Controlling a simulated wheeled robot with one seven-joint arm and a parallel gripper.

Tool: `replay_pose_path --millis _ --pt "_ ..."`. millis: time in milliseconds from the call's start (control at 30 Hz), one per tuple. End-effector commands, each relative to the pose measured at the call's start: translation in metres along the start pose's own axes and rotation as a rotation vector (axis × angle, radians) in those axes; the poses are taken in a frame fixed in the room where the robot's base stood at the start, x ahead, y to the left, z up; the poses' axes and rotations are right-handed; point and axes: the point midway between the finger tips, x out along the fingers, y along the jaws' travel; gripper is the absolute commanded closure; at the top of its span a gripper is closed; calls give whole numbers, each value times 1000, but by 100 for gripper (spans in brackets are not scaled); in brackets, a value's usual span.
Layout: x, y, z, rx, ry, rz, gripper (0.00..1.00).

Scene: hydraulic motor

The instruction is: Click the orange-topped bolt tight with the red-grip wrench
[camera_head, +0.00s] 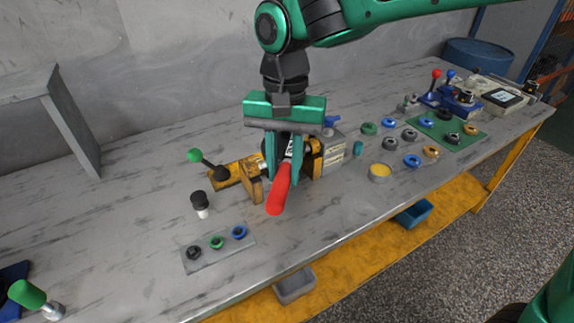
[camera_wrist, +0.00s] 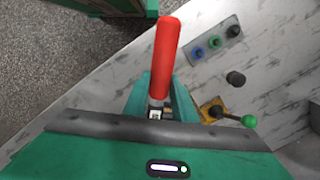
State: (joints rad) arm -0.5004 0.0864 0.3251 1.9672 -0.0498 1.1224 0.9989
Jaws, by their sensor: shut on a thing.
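My gripper (camera_head: 284,172) is shut on the red-grip wrench (camera_head: 279,190). Its red handle sticks out from between the fingers toward the front edge of the bench. In the wrist view the red handle (camera_wrist: 168,55) points up the picture, and a short grey part of the wrench shows between the fingers (camera_wrist: 160,108). The gripper is over the yellow and grey motor assembly (camera_head: 330,150) on the bench. I cannot make out the orange-topped bolt; the gripper and wrench cover the middle of the assembly. Whether the wrench sits on a bolt cannot be told.
A green-knobbed lever (camera_head: 196,156) stands left of the gripper. A black-capped post (camera_head: 200,203) and a button plate (camera_head: 217,243) are in front. Several rings (camera_head: 411,160) and a yellow-filled cup (camera_head: 380,172) lie to the right.

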Motion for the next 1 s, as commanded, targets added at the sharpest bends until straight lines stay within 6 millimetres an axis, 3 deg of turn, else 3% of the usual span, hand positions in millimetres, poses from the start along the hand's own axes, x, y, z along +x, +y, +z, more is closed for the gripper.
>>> replay_pose_path --millis 1000 --pt "0 -28 -7 169 2 -17 100"
